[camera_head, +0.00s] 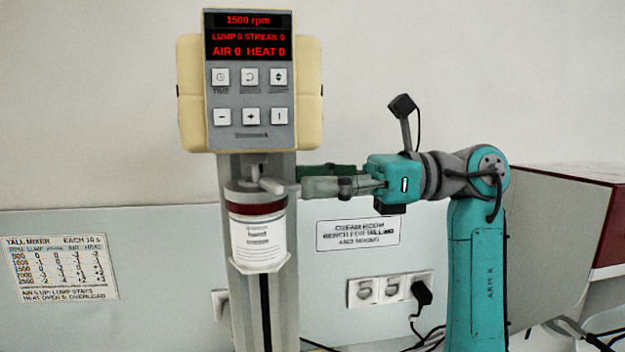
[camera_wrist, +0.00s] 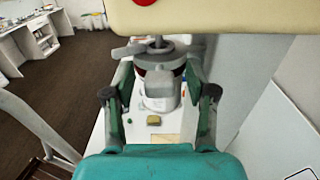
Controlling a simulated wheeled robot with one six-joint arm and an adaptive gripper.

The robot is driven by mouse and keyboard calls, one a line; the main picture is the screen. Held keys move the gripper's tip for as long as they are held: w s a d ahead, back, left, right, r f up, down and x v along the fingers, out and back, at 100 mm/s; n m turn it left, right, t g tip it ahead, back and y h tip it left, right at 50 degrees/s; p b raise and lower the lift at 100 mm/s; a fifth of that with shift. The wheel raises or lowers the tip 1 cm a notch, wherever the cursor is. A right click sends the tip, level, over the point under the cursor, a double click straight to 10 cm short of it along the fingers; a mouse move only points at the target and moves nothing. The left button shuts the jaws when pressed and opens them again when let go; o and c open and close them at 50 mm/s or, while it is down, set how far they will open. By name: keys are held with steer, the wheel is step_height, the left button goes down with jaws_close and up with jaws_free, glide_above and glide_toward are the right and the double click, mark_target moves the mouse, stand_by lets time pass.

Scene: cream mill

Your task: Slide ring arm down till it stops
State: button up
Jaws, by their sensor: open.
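The grey ring arm (camera_head: 243,197) sits around the top of the white labelled jar (camera_head: 258,243), just above its dark red band. It stands high on the mixer's column, under the yellow-cream mixer head (camera_head: 307,95). A light grey lever (camera_head: 272,186) sticks out at the ring. My gripper (camera_head: 300,179) comes in from the right at the ring's height. In the wrist view, the green fingers of my gripper (camera_wrist: 160,78) are spread, one on each side of the ring and jar (camera_wrist: 160,95). I cannot tell whether either finger touches them.
The mixer's column has a dark vertical slot (camera_head: 264,305) below the jar. A rpm sign (camera_head: 58,255) hangs at left, and sockets with a plug (camera_head: 390,289) sit on the wall at right. The mixer head is close above my fingers.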

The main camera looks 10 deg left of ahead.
steer(key=shift+s+a, duration=0.1)
steer(key=shift+a, duration=0.25)
jaws_close()
step_height(320, 180, down, 6)
stand_by(0.4)
jaws_free()
steer(key=shift+d, duration=0.1)
